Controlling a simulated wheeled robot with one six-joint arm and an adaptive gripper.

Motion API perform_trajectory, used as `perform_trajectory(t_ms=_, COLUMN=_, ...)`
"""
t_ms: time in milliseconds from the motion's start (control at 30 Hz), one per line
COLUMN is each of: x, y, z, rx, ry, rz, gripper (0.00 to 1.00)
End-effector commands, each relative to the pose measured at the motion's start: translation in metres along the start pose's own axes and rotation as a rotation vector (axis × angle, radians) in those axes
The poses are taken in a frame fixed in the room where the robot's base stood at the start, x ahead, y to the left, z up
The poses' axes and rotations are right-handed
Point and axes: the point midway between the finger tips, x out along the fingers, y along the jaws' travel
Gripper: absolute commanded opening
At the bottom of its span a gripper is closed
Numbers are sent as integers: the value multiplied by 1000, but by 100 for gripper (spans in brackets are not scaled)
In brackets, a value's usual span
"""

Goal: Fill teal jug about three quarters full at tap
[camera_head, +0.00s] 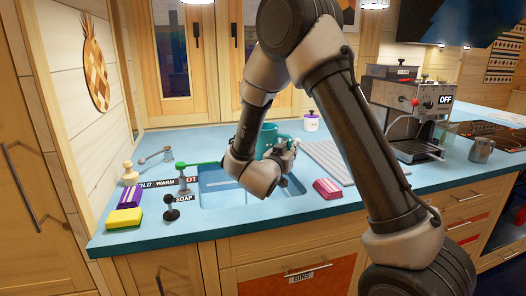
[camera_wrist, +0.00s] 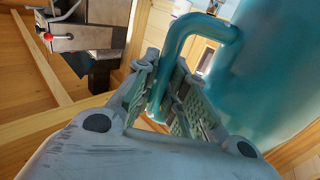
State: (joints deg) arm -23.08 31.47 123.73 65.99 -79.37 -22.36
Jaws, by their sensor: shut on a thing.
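The teal jug (camera_head: 268,134) is above the right part of the sink (camera_head: 225,192), partly hidden behind my arm. My gripper (camera_head: 287,148) is shut on its handle. In the wrist view the jug's handle (camera_wrist: 172,62) passes between the fingers of my gripper (camera_wrist: 172,105), and the jug's body (camera_wrist: 270,70) fills the upper right. The inside of the jug and any water level are hidden. A tap fitting with a green top (camera_head: 182,168) stands at the sink's left, by the COLD, WARM and HOT labels. I see no running water.
A pink-striped packet (camera_head: 327,189) and a ribbed drainer (camera_head: 330,160) lie to the right. A coffee machine (camera_head: 415,115) stands further right.

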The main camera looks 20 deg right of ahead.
Motion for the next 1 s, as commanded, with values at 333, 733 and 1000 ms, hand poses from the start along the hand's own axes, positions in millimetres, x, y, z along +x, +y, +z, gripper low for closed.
perform_trajectory(t_ms=333, x=-14, y=11, z=-10, rx=6, ry=5, rz=-2, gripper=0)
perform_trajectory(t_ms=733, x=-34, y=30, z=-20, rx=6, ry=5, rz=-1, gripper=0)
perform_trajectory(t_ms=1000, x=-47, y=42, z=-26, rx=6, ry=5, rz=0, gripper=0)
